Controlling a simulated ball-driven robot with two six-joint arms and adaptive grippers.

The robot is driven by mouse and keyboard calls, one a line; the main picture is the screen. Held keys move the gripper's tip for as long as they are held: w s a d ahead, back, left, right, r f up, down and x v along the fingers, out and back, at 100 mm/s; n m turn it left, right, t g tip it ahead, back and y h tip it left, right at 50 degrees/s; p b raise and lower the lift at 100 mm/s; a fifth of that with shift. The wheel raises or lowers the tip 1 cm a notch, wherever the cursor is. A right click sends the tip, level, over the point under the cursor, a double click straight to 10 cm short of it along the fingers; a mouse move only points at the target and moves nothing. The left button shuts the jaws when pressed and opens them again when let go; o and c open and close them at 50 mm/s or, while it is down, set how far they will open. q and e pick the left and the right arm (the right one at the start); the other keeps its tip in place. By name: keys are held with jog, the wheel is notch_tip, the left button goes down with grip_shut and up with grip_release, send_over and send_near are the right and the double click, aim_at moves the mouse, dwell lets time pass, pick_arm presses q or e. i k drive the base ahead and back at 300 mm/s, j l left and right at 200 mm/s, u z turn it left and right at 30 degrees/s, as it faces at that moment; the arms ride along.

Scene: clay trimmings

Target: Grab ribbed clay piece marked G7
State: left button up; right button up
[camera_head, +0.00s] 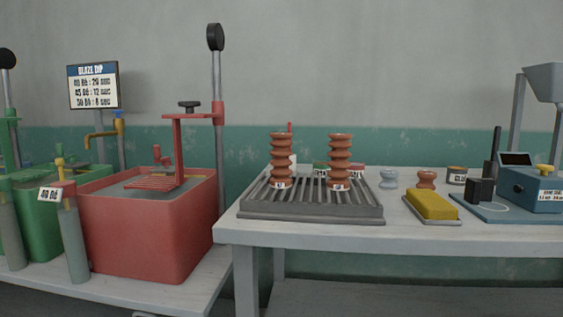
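Two ribbed clay pieces of reddish brown stand upright on a grey slatted rack (312,212) on the table. The left ribbed piece (281,160) and the right ribbed piece (340,160) each carry a small white tag near the foot. The writing on both tags is too small to read, so I cannot tell which is G7. Neither of my grippers is in view.
The rack is on a grey table (420,240). A yellow block (431,205), small spools (427,179) and a blue device (533,188) stand to the right. A red tank (150,230) and a green tank (40,225) stand on a lower bench at left.

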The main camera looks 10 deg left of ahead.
aim_at(280, 143)
jog(key=i+j, duration=0.35)
jog(key=j, duration=0.15)
jog(key=i+j, duration=0.3)
jog(key=j, duration=0.2)
jog(key=i+j, duration=0.35)
jog(key=j, duration=0.15)
jog(key=l+z, duration=0.05)
